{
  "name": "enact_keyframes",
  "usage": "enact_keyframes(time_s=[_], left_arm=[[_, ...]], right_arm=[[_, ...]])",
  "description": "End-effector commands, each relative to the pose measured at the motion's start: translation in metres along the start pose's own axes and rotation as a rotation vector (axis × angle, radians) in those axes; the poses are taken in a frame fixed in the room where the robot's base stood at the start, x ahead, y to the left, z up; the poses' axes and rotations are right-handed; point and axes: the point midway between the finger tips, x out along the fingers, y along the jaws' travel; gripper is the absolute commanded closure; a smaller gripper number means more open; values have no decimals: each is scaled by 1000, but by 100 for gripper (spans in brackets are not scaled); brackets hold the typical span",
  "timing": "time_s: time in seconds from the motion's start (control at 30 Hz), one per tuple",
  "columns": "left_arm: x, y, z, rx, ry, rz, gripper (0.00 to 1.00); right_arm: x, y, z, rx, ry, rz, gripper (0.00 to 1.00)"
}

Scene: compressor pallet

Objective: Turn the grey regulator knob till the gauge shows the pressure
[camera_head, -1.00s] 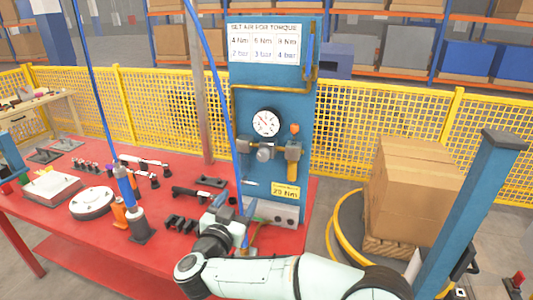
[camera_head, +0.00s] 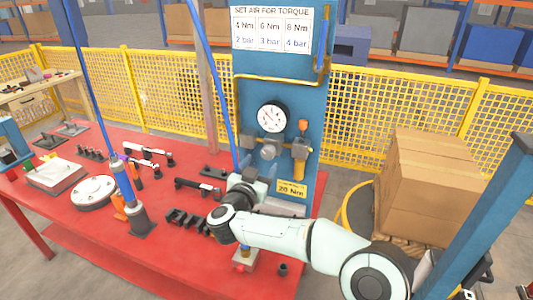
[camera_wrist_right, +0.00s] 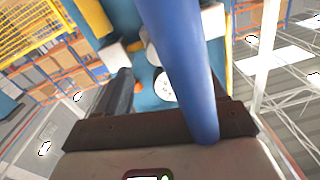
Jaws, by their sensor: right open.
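The grey regulator knob (camera_head: 268,151) sits on the blue panel (camera_head: 247,92), just below the round white gauge (camera_head: 272,117). The gauge's red needle shows, but its reading is too small to tell. The gauge also shows in the right wrist view (camera_wrist_right: 163,88), partly covered by a blue hose (camera_wrist_right: 180,65). My right gripper (camera_head: 250,178) is in front of the panel, a little below the knob and apart from it. Its fingers are open in the right wrist view (camera_wrist_right: 172,80), with the hose crossing before them. My left gripper is out of view.
A sign (camera_head: 272,28) pairs 4, 6 and 8 Nm with 2, 3 and 4 bar. A yellow label (camera_head: 291,189) reads 20 Nm. The red table (camera_head: 90,222) holds several tools and parts. Cardboard boxes (camera_head: 430,180) and a blue post (camera_head: 480,220) stand at right.

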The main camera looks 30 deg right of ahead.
Motion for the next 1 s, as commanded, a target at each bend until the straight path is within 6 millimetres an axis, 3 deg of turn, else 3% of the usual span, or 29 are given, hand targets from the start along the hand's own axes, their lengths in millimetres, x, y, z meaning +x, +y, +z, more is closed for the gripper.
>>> enact_keyframes(time_s=[0.1, 0.3, 0.7, 0.73, 0.9, 1.0], left_arm=[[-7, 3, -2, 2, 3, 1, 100], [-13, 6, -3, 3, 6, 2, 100], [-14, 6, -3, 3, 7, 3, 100], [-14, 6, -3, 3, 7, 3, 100], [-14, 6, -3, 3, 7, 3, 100], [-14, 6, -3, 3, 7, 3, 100]], right_arm=[[25, 0, -1, 0, 0, 3, 31], [51, 0, -1, 0, 0, 1, 31], [59, 0, 0, 0, 0, -1, 31], [59, 0, 0, -1, 0, -1, 34], [59, 0, 0, 0, 0, -1, 87], [59, 0, 0, 0, 0, -1, 87]])
